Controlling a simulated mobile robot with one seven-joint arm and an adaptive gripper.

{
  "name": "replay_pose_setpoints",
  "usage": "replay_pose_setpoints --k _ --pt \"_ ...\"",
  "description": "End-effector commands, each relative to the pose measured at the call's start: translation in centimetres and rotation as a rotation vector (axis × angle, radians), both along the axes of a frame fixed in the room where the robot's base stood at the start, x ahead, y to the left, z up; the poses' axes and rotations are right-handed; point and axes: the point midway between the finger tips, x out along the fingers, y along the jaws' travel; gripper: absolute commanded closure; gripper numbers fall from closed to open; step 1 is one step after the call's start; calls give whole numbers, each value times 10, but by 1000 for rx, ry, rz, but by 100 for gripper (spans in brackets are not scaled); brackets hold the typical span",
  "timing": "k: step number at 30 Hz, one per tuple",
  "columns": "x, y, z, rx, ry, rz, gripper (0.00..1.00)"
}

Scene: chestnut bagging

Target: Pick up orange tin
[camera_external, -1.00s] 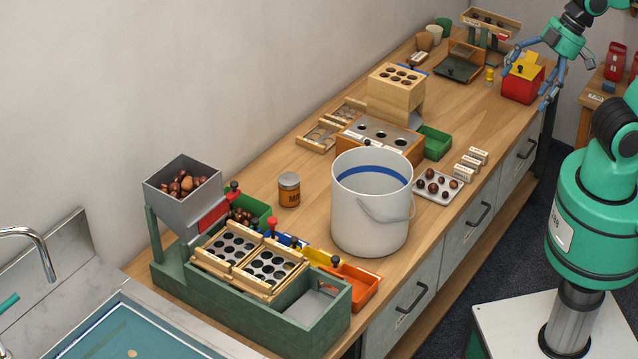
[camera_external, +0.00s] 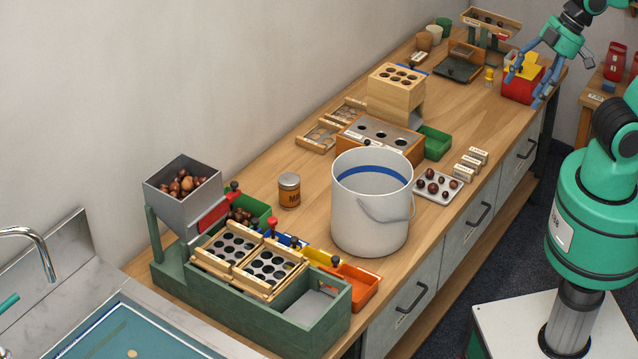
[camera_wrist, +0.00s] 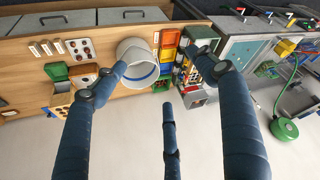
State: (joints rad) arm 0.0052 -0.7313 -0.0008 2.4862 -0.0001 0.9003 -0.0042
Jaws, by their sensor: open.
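The orange tin (camera_external: 289,191) is a short, upright cylinder with a grey lid and a partly readable dark label. It stands on the wooden bench left of the white bucket (camera_external: 371,215), in the external view. I cannot make it out in the wrist view. My gripper (camera_external: 524,88) is at the far right end of the bench, above and beside a red box (camera_external: 520,88), far from the tin. Its blue fingers are spread and empty. The wrist view shows the spread fingers (camera_wrist: 158,78) over the bench, with the bucket (camera_wrist: 137,55) beyond them.
A green sorting stand (camera_external: 320,320) with a chestnut hopper (camera_external: 181,185) stands left and in front of the tin. A wooden block with holes (camera_external: 396,92) and a chestnut tray (camera_external: 438,186) lie between the tin and my gripper. Bare bench surrounds the tin's near side.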

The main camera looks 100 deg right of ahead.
Motion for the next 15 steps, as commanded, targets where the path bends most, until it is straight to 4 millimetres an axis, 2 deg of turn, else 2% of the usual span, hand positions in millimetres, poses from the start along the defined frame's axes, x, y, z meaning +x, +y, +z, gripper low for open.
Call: replay_pose_setpoints --k 8,15 --pt "38 -10 16 -8 32 -11 29" --pt "88 -25 29 -18 71 -22 29"
